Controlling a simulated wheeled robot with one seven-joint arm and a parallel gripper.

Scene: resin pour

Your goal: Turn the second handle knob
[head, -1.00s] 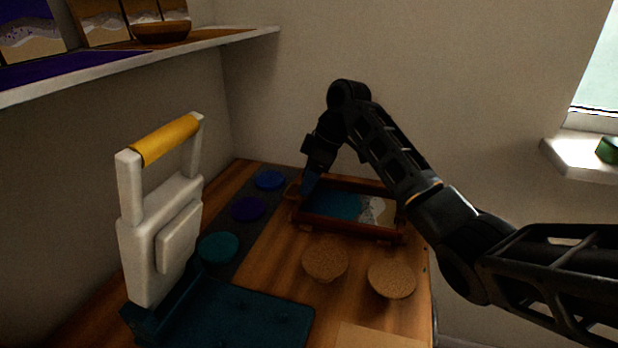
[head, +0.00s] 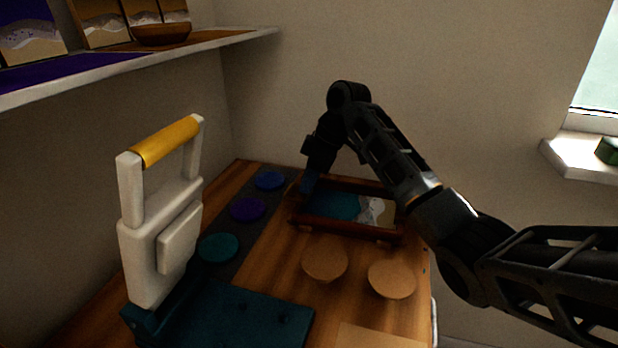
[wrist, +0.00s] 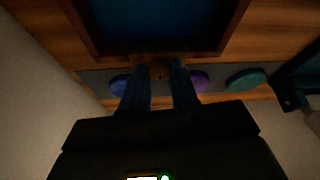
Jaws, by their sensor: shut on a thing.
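A wooden tray (head: 345,231) with a blue and sandy resin seascape inside lies on the bench beneath my arm. My gripper (head: 308,187) is at the tray's left end, pointing down. In the wrist view, my gripper's two blue fingers are shut on a small brown handle knob (wrist: 160,72) against the tray's end wall. The fingers cover the knob's sides, and its exact angle is hard to tell. The tray's far right end is partly hidden by my arm in the head view.
Blue (head: 269,180), purple (head: 248,208) and teal (head: 218,247) discs lie on a dark strip left of the tray. A white press with a yellow handle (head: 166,141) stands front left. Two cork coasters (head: 325,264) (head: 392,278) lie in front of the tray.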

